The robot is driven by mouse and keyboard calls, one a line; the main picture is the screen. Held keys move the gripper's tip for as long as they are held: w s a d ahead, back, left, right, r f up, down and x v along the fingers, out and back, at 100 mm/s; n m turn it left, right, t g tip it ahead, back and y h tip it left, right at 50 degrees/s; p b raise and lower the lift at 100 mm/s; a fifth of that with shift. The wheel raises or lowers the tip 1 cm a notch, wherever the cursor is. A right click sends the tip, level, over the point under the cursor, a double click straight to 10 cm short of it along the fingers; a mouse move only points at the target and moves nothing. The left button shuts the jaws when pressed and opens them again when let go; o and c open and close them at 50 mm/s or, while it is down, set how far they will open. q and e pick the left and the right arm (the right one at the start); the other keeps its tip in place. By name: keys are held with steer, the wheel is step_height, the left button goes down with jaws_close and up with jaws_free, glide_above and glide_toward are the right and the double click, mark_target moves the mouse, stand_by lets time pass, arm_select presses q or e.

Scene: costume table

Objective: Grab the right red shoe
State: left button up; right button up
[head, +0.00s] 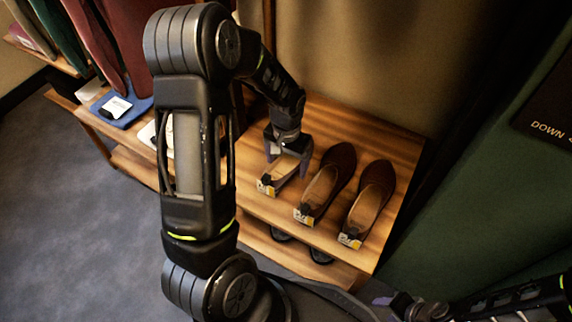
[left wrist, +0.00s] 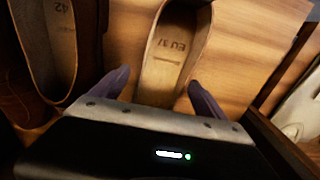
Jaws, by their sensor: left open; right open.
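Three shoes stand in a row on the wooden shelf. My right gripper (head: 392,303) is open at the lower right, away from the shoes.
The wooden shelf (head: 390,235) has a lower board with dark shoes (head: 320,256) under it. Hanging clothes (head: 92,45) and a blue folded item (head: 122,107) are at the left. A dark green panel (head: 480,190) is close on the right.

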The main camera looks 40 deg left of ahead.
arm_select(q)
steer(key=c, duration=1.7)
